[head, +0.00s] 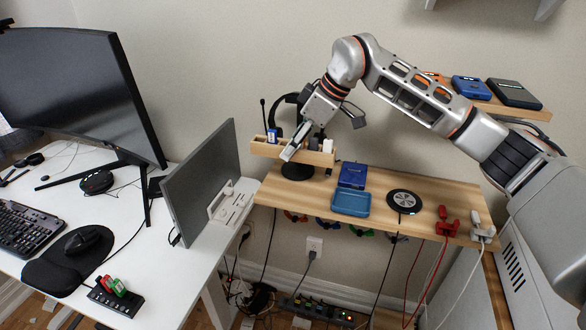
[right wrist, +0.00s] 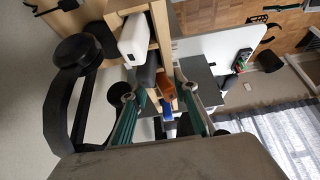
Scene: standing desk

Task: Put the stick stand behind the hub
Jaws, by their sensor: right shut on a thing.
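The stick stand (head: 262,149) is a long light-wood holder with several sticks in it, among them a blue one and a white one. My right gripper (head: 289,154) is shut on its middle, in front of the headphone stand. In the right wrist view the fingers (right wrist: 160,105) straddle the stick stand (right wrist: 131,12), with white, black, brown and blue sticks showing. Whether it touches the shelf is hard to tell. The hub (head: 117,301) is a black strip with red and green sticks, at the front of the white desk. My left gripper is out of view.
Black headphones on a stand (head: 297,172) are close behind and below the stick stand. The wooden shelf (head: 451,193) bears a blue tray (head: 350,203), a blue box (head: 352,175) and a black disc (head: 404,201). A monitor (head: 202,180) stands between shelf and hub. A mouse (head: 82,241) lies behind the hub.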

